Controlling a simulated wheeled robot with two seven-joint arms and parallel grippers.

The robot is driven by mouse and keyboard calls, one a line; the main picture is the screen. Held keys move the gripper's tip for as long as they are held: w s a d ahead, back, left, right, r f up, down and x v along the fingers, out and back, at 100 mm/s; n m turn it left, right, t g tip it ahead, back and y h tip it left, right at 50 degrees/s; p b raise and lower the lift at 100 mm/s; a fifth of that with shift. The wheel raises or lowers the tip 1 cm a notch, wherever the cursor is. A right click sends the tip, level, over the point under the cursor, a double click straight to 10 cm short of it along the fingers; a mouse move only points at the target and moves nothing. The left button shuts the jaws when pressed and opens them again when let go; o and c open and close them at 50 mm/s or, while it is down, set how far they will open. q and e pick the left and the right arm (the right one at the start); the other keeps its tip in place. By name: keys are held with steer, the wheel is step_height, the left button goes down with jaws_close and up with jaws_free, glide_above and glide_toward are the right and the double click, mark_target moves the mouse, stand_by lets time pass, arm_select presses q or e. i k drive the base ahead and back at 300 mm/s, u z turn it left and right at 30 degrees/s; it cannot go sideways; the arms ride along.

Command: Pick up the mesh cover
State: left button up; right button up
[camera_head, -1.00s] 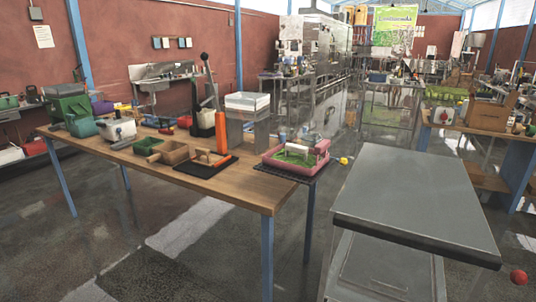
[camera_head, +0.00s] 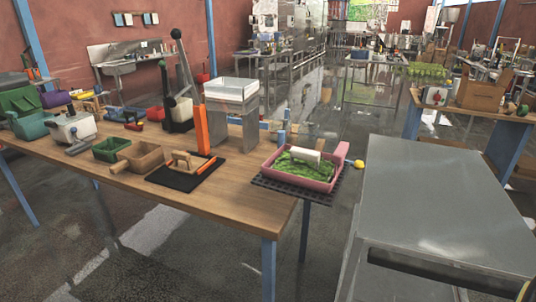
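I cannot pick out a mesh cover with certainty. A dark perforated mat (camera_head: 266,186) that looks like mesh lies at the right end of the wooden table (camera_head: 232,207), overhanging its edge. A pink tray (camera_head: 328,182) with green material (camera_head: 302,170) and a white block (camera_head: 306,156) stands on the mat and hides most of it. A black board (camera_head: 172,181) with a small wooden-handled piece (camera_head: 187,159) lies farther left, beside a brown wooden box (camera_head: 143,156). Neither of my grippers shows in the head view.
A grey metal-topped cart (camera_head: 445,200) stands right of the table, with a narrow floor gap between. A lever press with an orange post (camera_head: 202,130) and a white bin on a metal stand (camera_head: 231,90) rise behind the black board. Open floor shows front left (camera_head: 130,260).

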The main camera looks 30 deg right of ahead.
mark_target(305, 154)
steer(key=z, duration=0.3)
steer(key=i, duration=0.9)
steer(key=z, duration=0.5)
